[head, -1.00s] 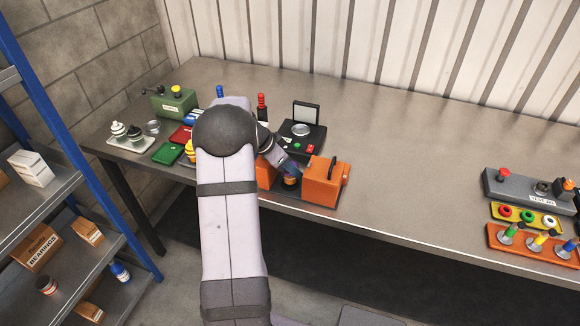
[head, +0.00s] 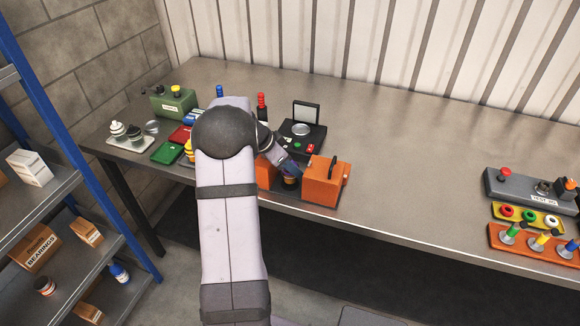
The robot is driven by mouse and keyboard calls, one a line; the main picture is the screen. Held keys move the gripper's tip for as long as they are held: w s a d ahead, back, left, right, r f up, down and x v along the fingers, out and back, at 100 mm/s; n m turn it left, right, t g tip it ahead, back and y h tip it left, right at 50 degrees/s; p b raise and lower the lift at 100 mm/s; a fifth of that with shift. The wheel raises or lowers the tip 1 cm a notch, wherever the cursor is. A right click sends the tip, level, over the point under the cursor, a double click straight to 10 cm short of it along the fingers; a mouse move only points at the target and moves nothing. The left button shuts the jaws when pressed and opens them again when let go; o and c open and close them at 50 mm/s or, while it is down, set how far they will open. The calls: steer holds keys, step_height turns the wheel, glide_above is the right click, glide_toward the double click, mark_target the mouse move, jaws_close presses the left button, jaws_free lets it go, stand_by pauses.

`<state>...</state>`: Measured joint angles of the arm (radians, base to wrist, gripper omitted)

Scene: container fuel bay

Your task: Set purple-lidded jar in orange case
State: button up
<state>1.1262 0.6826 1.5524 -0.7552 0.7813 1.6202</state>
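An orange case-like block with a dark handle (head: 322,182) stands near the front edge of the table. A second orange part (head: 265,172) shows just left of it, partly behind my arm. My gripper (head: 290,176) points down into the gap between these two orange parts. A small orange-brown piece shows under its tip; I cannot tell whether it is gripped. I cannot make out whether the fingers are open or shut. I cannot pick out a purple-lidded jar; it may be hidden by my arm or gripper.
A black scale-like device (head: 301,131) stands just behind. A green box (head: 174,102), a white tray of small pots (head: 130,137) and a green tray (head: 168,153) are at the left. Grey and orange racks (head: 535,240) stand at the right. The table's middle right is clear.

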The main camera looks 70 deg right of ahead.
steer(key=shift+f+b, duration=0.75)
steer(key=shift+b, duration=0.8)
stand_by(1.4)
steer(key=o, duration=1.2)
steer(key=shift+a, duration=0.1)
steer(key=shift+o, duration=0.2)
steer(key=shift+a+r, duration=0.1)
steer(key=shift+w, duration=0.1)
steer(key=shift+c, duration=0.8)
